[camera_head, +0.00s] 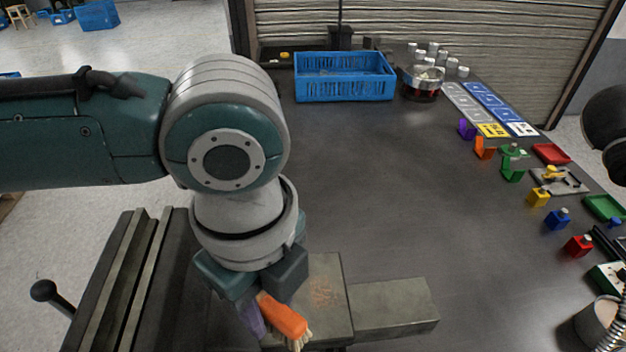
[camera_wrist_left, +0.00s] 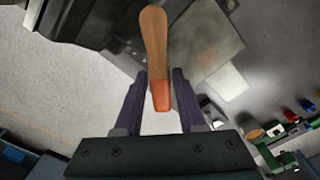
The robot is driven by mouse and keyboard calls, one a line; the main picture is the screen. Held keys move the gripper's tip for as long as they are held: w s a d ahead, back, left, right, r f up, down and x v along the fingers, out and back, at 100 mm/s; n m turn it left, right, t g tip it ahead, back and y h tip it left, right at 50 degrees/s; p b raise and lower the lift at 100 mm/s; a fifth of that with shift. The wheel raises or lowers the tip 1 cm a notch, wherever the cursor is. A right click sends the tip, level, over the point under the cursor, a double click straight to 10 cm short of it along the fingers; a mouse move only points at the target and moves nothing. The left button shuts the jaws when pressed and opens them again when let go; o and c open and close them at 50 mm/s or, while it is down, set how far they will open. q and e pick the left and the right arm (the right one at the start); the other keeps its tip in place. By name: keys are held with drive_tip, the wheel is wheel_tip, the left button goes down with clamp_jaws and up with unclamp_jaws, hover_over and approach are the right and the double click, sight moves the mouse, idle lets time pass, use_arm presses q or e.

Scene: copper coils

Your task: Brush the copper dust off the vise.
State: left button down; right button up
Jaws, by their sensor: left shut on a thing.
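The vise (camera_head: 395,305) has a flat grey metal top at the front of the table. A patch of reddish copper dust (camera_head: 322,292) lies on its left block. My left gripper (camera_head: 268,312) is shut on an orange brush (camera_head: 283,316), whose pale bristles point down over the front of that block. Whether the bristles touch the metal cannot be told. In the left wrist view the brush (camera_wrist_left: 160,95) sits between the purple fingers, its tan part reaching up the picture, beside the vise surface (camera_wrist_left: 205,45). My right gripper is not in view.
A ridged dark metal piece (camera_head: 120,290) with a black-knobbed lever (camera_head: 45,290) is at the left. A blue crate (camera_head: 345,90) and a metal bowl (camera_head: 422,85) stand at the back. Several coloured blocks (camera_head: 558,220) line the right. The table middle is clear.

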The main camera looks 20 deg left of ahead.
use_arm(q)
drive_tip(key=shift+r+p, duration=1.1)
drive_tip(key=shift+r, duration=0.2)
drive_tip(key=shift+f, duration=0.1)
